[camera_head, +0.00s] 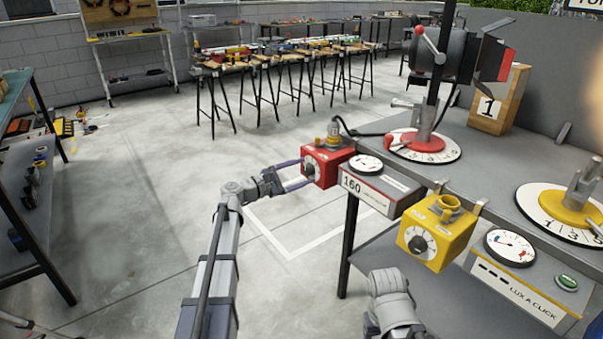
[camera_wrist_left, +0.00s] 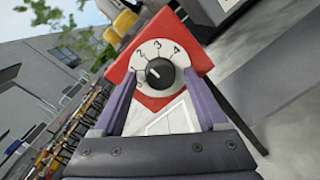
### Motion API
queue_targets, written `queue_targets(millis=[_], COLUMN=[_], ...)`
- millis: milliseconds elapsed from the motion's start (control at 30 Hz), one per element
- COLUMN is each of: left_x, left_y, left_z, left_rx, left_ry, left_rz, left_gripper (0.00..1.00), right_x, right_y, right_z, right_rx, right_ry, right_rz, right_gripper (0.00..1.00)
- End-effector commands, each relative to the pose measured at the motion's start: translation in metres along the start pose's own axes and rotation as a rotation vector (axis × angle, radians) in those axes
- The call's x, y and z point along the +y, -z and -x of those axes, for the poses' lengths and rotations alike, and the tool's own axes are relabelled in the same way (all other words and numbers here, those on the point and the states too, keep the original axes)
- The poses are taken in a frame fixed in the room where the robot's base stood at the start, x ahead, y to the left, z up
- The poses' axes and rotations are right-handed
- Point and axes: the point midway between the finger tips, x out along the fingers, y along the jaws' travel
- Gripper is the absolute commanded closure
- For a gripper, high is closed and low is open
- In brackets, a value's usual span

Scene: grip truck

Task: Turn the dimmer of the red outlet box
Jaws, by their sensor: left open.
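The red outlet box (camera_head: 330,160) hangs at the left end of the grey table in the head view. Its black dimmer knob (camera_head: 309,171) faces left, toward my left gripper. In the left wrist view the red box (camera_wrist_left: 202,58) shows a white numbered dial and the black dimmer knob (camera_wrist_left: 160,73), its white mark toward the upper left. My left gripper (camera_head: 292,174) is open, its purple fingers on either side of the dial, near the box face. In the wrist view the left gripper (camera_wrist_left: 160,100) has the knob between its fingertips; I cannot tell whether they touch it.
A yellow outlet box (camera_head: 436,232) hangs farther right on the table (camera_head: 440,172). A grey meter box labelled 160 (camera_head: 375,188) sits beside the red box. A lamp (camera_head: 463,58) stands on a red dial base.

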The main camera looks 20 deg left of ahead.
Motion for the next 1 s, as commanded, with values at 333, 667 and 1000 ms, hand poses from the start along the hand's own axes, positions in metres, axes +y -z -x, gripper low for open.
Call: queue_targets(millis=[333, 667, 1000], left_x=[-0.0004, -0.0004, -0.0005], left_y=[-0.0002, -0.0002, -0.0002], left_z=[-0.0022, -0.0021, -0.0020], left_rx=[0.000, 0.000, 0.000], left_ry=[0.000, 0.001, 0.001], left_rz=[0.000, 0.000, -0.001], left_gripper=[0.29, 0.66, 1.00], right_x=[0.0000, 0.0000, 0.0000], right_y=[0.0000, 0.0000, 0.0000], right_z=[0.0000, 0.0000, 0.0000], right_rx=[0.000, 0.000, 0.000], right_ry=[0.000, 0.000, 0.000], right_rz=[0.000, 0.000, 0.000], right_gripper=[0.32, 0.32, 0.32])
